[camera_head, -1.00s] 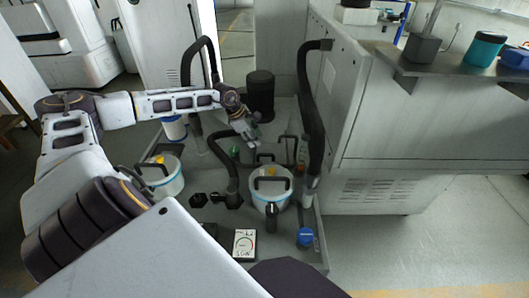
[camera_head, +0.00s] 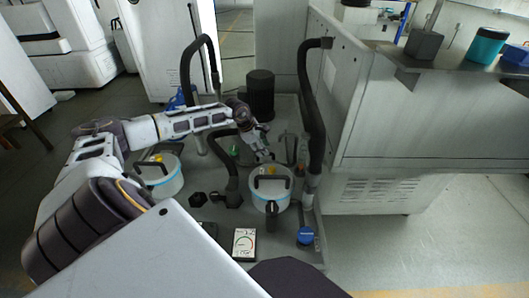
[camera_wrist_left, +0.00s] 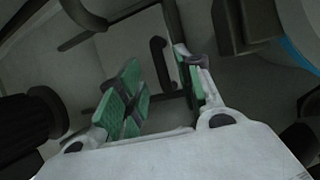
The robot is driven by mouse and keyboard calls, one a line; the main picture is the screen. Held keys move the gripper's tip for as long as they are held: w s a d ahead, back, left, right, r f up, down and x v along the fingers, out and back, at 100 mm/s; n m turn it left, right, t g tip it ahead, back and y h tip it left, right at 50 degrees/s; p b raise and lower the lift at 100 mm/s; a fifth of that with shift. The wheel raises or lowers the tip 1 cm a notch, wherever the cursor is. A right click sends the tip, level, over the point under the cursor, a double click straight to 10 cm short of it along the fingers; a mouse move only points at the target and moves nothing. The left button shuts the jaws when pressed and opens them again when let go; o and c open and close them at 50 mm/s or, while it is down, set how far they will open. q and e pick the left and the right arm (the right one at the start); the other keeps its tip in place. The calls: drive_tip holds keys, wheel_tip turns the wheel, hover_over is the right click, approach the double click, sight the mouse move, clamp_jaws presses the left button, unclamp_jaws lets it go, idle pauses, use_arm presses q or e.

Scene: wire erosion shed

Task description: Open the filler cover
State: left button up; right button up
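My left gripper (camera_head: 266,152) reaches in from the left over the grey platform, just behind a white bucket (camera_head: 271,198) with a black handle. In the left wrist view the gripper (camera_wrist_left: 156,78) is open, its green-padded fingers apart with nothing between them. A dark upright handle (camera_wrist_left: 159,58) on a flat grey surface shows beyond the fingers, apart from them. This may be the filler cover's handle, but I cannot tell for certain. Thin dark bars (camera_head: 289,146) stand right of the gripper in the head view. My right gripper is not in view.
A thick black hose (camera_head: 310,105) rises close right of the gripper. A second white bucket (camera_head: 160,180), a black cylinder (camera_head: 260,94) and a gauge box (camera_head: 244,243) stand on the platform. A large grey machine (camera_head: 400,120) borders the right side.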

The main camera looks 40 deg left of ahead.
use_arm(q)
drive_tip(key=shift+x, duration=1.5)
clamp_jaws()
